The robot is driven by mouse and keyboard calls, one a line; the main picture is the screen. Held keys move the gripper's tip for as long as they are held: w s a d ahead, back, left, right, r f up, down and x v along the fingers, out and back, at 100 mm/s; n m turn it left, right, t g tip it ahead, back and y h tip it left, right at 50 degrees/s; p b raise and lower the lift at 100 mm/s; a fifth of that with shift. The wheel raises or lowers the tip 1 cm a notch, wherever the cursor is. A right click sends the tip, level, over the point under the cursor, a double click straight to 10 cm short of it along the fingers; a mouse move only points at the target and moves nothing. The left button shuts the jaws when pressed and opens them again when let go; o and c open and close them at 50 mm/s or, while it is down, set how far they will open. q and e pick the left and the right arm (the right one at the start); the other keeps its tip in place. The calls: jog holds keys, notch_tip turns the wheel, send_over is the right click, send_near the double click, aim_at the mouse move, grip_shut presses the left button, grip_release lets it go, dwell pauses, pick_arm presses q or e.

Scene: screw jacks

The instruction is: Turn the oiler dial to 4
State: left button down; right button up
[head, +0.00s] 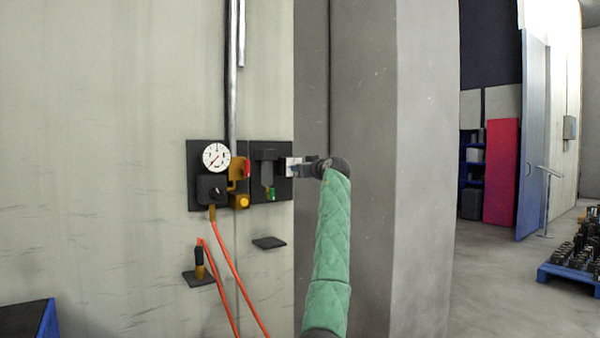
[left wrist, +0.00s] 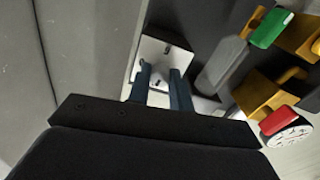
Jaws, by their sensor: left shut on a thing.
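The oiler (head: 268,168), a dark body with a grey bowl and a green piece at its bottom, is on a black wall plate. Its grey bowl (left wrist: 224,66) also shows in the left wrist view. A pale square plate with dark marks (left wrist: 166,52) is at the oiler's side, in front of my fingertips. My left gripper (head: 292,168) reaches it from the right, and its two blue fingers (left wrist: 160,80) are shut on what looks like the oiler dial at that plate. The dial is mostly hidden by the fingers, so I cannot read its setting.
Left of the oiler are a round white gauge (head: 215,156), a black regulator knob (head: 212,188) and a yellow valve with a red handle (head: 240,170). Orange hoses (head: 228,270) hang below. A small dark shelf (head: 269,243) juts out under the oiler. A grey pillar (head: 425,170) stands right.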

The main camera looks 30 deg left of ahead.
pick_arm(q)
jog(key=shift+f+n, duration=0.2)
jog(key=shift+n, duration=0.6)
pick_arm(e)
jog(key=shift+s+f, duration=0.2)
jog(key=shift+f, duration=1.1)
pick_arm(q)
jog(key=c, duration=1.3)
grip_release()
jog(key=shift+w, duration=0.1)
jog(key=shift+o, duration=0.2)
jog(key=shift+r, duration=0.1)
jog(key=b+v, duration=0.1)
jog(key=v, duration=0.6)
jog(key=shift+s+d, duration=0.2)
jog(key=shift+d, duration=0.15)
pick_arm(e)
jog(key=shift+t, duration=0.4)
jog(key=f, duration=0.4)
jog(key=shift+s+d, duration=0.1)
jog(key=shift+s, duration=0.15)
jog(key=shift+s, duration=0.15)
